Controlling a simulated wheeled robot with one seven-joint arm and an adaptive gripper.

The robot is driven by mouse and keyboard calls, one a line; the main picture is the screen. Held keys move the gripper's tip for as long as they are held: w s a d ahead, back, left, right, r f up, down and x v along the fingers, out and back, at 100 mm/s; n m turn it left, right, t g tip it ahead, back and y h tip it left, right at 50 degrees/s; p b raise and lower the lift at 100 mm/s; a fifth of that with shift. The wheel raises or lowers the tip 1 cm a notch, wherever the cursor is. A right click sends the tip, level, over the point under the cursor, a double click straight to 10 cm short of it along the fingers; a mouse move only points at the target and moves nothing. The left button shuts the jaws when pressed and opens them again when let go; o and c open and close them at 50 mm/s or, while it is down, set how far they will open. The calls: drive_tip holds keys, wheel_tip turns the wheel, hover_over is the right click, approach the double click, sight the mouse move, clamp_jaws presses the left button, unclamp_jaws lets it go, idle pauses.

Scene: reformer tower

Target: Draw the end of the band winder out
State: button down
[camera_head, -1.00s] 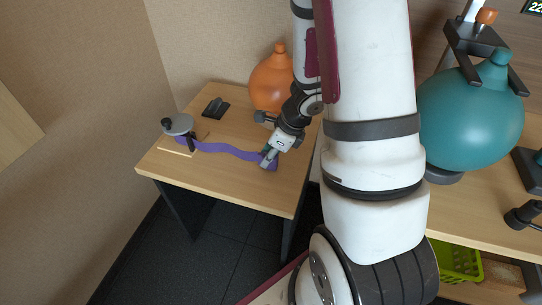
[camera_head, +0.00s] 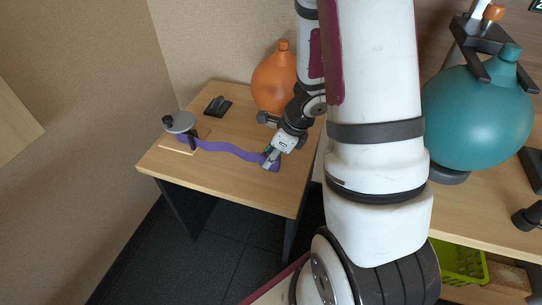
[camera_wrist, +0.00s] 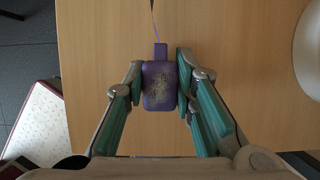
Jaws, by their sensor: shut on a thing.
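The band winder (camera_head: 180,124) stands at the left of the small wooden table, with a grey round top and a dark knob. A purple band (camera_head: 232,149) runs from it in a wavy line to the right across the table. My gripper (camera_head: 271,159) is at the band's right end, near the table's front right. In the wrist view my gripper (camera_wrist: 160,88) is shut on the purple end piece (camera_wrist: 159,86), a rounded block with a worn face between the two fingers. The thin band (camera_wrist: 154,22) leads away from it toward the top of that view.
An orange round vessel (camera_head: 273,82) stands behind my gripper at the table's back. A small black holder (camera_head: 217,106) lies behind the winder. A teal round vessel (camera_head: 478,118) is on the right bench, above a green basket (camera_head: 457,262). The table's front strip is clear.

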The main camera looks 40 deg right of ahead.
drive_tip(key=c, duration=1.2)
unclamp_jaws()
drive_tip(key=shift+c, duration=0.2)
drive_tip(key=shift+r, duration=0.1)
drive_tip(key=v, duration=1.2)
